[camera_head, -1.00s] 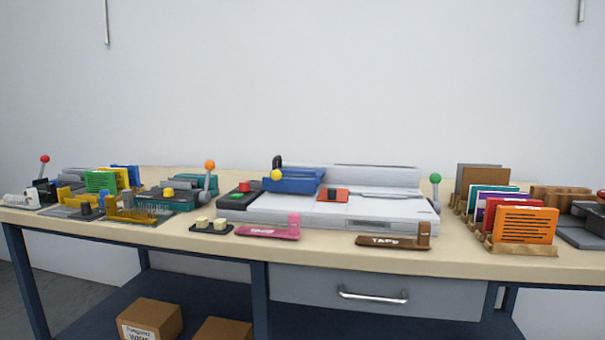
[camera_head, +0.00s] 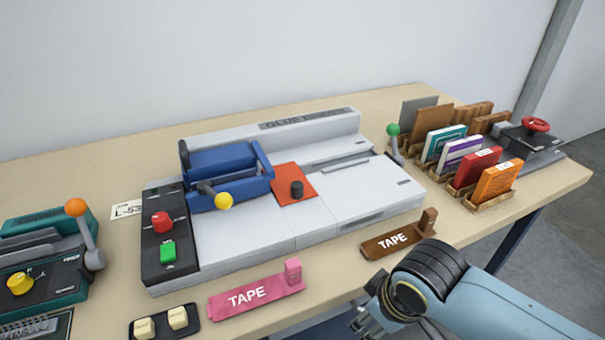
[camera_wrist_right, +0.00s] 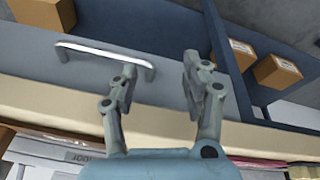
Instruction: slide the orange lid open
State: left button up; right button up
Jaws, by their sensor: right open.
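The orange lid (camera_head: 294,184) is a flat orange-red square with a dark knob (camera_head: 297,189) on it. It lies on top of the white machine (camera_head: 330,205), just right of the blue carriage (camera_head: 228,173). My right gripper (camera_head: 362,322) is low in front of the table's front edge, well below and to the right of the lid, touching nothing. In the right wrist view the two fingers of my right gripper (camera_wrist_right: 157,75) stand apart with nothing between them. The lid does not show in that view. My left gripper is not in view.
A brown tape holder (camera_head: 392,239) and a pink one (camera_head: 250,294) lie along the front edge. A green-knobbed lever (camera_head: 393,137) and colored card racks stand to the right. A drawer handle (camera_wrist_right: 100,58) and boxes (camera_wrist_right: 276,71) show below the table.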

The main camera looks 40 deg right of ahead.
aim_at(298, 184)
jog(key=shift+n, duration=0.6)
jog(key=w+r+p, duration=0.1)
jog(key=r, duration=0.2)
jog(key=w+r+p, duration=0.1)
jog(key=r, duration=0.2)
jog(key=w+r+p, duration=0.1)
jog(key=r, duration=0.2)
jog(key=shift+a+r, duration=0.15)
jog(key=shift+r, duration=0.1)
jog(key=w+r+n, duration=0.1)
jog(key=w, duration=0.2)
jog(key=w+r+n+p, duration=0.1)
jog(key=w+n, duration=0.1)
jog(key=w, duration=0.1)
jog(key=w+d+r+n+g, duration=0.1)
jog(key=w, duration=0.3)
jog(key=shift+n+p, duration=0.35)
jog(key=shift+n, duration=0.05)
jog(key=w+d+r+n+g+y+p, duration=0.1)
jog(key=w+r+n+g+p, duration=0.1)
jog(key=w+r+n, duration=0.75)
jog(key=f+m, duration=0.1)
jog(key=f, duration=0.2)
jog(key=w+f, duration=0.1)
jog(key=f, duration=0.2)
jog(key=w+f+m, duration=0.1)
jog(key=f, duration=0.2)
jog(key=shift+w+d+f+m, duration=0.1)
jog(key=shift+w+f+m, duration=0.1)
jog(key=shift+m, duration=0.15)
